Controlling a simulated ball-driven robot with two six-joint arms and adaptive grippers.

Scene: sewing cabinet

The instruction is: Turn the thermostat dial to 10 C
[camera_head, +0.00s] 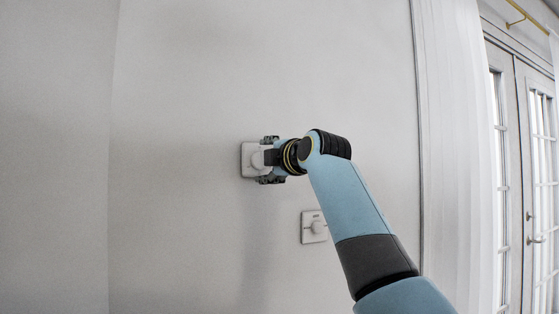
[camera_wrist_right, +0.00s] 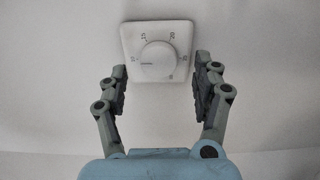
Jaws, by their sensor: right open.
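The thermostat is a white square plate (camera_head: 246,160) on the wall, mostly behind my right gripper (camera_head: 268,159) in the head view. In the right wrist view the plate (camera_wrist_right: 131,40) faces me with its round white dial (camera_wrist_right: 157,60) in the middle. A short dark mark on the dial points left, and small symbols ring it. My right gripper (camera_wrist_right: 160,92) is open, with one finger at each side of the plate's lower part and the dial between them. I cannot tell whether the fingers touch. My left gripper is not in view.
A white curtain (camera_head: 455,150) and glazed doors (camera_head: 540,180) are at the right. The wall at the left is bare.

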